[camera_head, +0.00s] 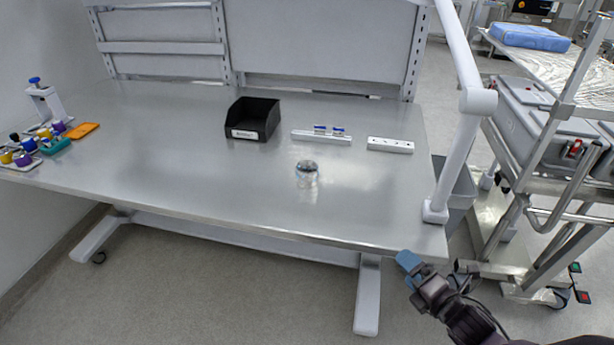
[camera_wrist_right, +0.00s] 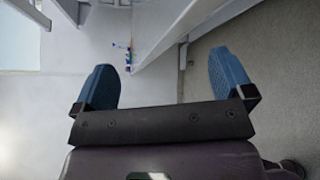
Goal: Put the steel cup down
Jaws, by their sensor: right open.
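The steel cup (camera_head: 307,171) stands on the steel table (camera_head: 180,160), right of its middle, with nothing touching it. It looks small and shiny in the head view. My right gripper (camera_head: 408,261) is beyond the table's front right corner, well apart from the cup. In the right wrist view its two blue fingers (camera_wrist_right: 165,85) are spread wide with nothing between them. My left gripper is in neither view.
A black bin (camera_head: 252,119), a white rack with blue items (camera_head: 321,136) and a white block (camera_head: 390,145) stand behind the cup. Small coloured parts (camera_head: 40,145) sit at the far left. A white post (camera_head: 458,150) rises at the table's right edge. The table's front middle is clear.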

